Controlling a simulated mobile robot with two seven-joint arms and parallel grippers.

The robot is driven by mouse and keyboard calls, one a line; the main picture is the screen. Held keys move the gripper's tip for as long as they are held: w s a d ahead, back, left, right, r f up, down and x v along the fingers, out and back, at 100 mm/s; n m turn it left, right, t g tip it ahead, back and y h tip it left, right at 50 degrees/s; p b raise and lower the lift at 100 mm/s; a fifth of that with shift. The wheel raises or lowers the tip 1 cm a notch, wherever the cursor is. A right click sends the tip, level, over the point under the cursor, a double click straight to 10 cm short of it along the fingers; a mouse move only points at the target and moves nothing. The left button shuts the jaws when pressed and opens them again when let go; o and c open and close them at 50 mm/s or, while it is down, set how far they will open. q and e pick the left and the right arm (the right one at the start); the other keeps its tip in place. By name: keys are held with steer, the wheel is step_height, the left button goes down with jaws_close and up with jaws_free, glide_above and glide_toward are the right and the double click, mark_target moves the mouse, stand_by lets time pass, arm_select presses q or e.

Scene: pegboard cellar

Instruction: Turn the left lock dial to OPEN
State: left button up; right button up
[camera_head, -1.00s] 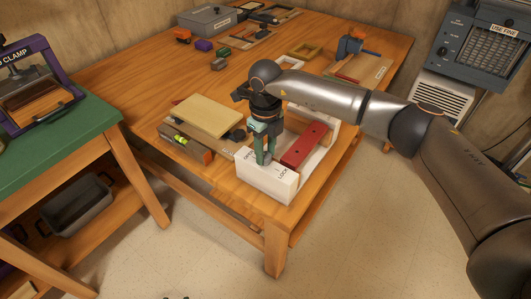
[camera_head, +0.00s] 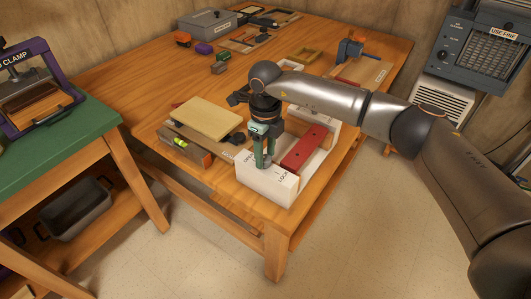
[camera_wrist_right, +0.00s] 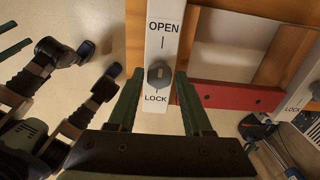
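The white lock base (camera_head: 252,181) sits at the table's near corner, with OPEN and LOCK printed on its left arm. In the right wrist view, the grey left lock dial (camera_wrist_right: 158,75) lies between the two words, closer to LOCK; its exact setting is hard to read. My right gripper (camera_head: 264,163) is over this dial. In the right wrist view its green fingers (camera_wrist_right: 159,75) are open, one each side of the dial, with gaps showing. My left gripper (camera_wrist_right: 16,38) shows only as two separated green fingertips at that view's left edge.
A red bar (camera_head: 304,147) lies across the lock base. A pale wooden board (camera_head: 207,117) and a spirit level (camera_head: 186,144) lie just left. A green bench (camera_head: 60,143) with a clamp stands further left. Tools and boxes fill the table's far part.

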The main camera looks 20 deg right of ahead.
mark_target(266, 158)
steer(key=shift+o, duration=1.2)
step_height(266, 158, up, 12)
steer(key=shift+r, duration=0.2)
